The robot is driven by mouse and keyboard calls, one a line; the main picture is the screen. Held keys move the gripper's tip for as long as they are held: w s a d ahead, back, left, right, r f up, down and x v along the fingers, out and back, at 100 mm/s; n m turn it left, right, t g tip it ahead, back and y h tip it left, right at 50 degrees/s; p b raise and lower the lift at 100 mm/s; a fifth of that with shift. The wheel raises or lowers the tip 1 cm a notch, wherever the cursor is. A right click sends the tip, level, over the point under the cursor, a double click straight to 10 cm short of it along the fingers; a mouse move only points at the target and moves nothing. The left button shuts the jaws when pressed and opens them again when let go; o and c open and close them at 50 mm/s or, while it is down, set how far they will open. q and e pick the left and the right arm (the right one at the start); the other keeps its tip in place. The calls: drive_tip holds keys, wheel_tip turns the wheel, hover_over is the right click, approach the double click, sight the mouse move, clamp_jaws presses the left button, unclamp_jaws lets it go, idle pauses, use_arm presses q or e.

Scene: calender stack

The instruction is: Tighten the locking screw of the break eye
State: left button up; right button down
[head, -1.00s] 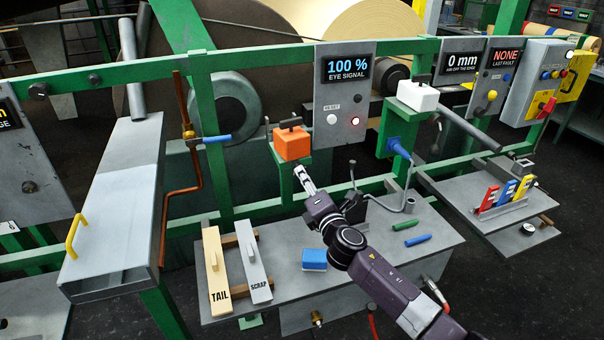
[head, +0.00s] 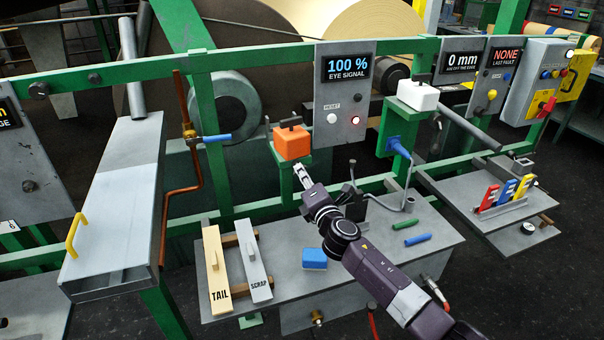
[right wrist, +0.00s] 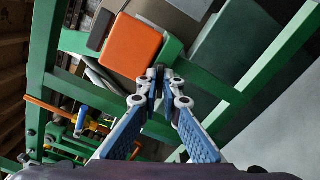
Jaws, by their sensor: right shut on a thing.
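The orange block of the break eye (head: 292,143), with a dark handle on top, sits on a green bracket at the rail in the head view. It shows close up in the right wrist view (right wrist: 131,45). My right gripper (head: 298,168) is just below and in front of it. In the right wrist view, the fingers (right wrist: 164,78) close on a small dark part below the block, probably the locking screw; the fingertips mostly hide it. The eye signal display (head: 347,68) reads 100 %. My left gripper is out of view.
A grey table (head: 370,258) below holds a blue block (head: 314,258), TAIL (head: 214,265) and SCRAP (head: 255,270) pieces and two pens. A white block (head: 417,95) stands on a green post to the right. Green rails surround the gripper.

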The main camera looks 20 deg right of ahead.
drive_tip(key=shift+f+m, duration=0.1)
drive_tip(key=shift+m, duration=0.2)
drive_tip(key=m+b, duration=0.1)
drive_tip(key=m, duration=0.8)
drive_tip(key=shift+m, duration=0.4)
idle(0.5)
drive_tip(key=c, duration=2.1)
unclamp_jaws()
drive_tip(key=s, duration=1.2)
drive_tip(key=shift+d, duration=0.25)
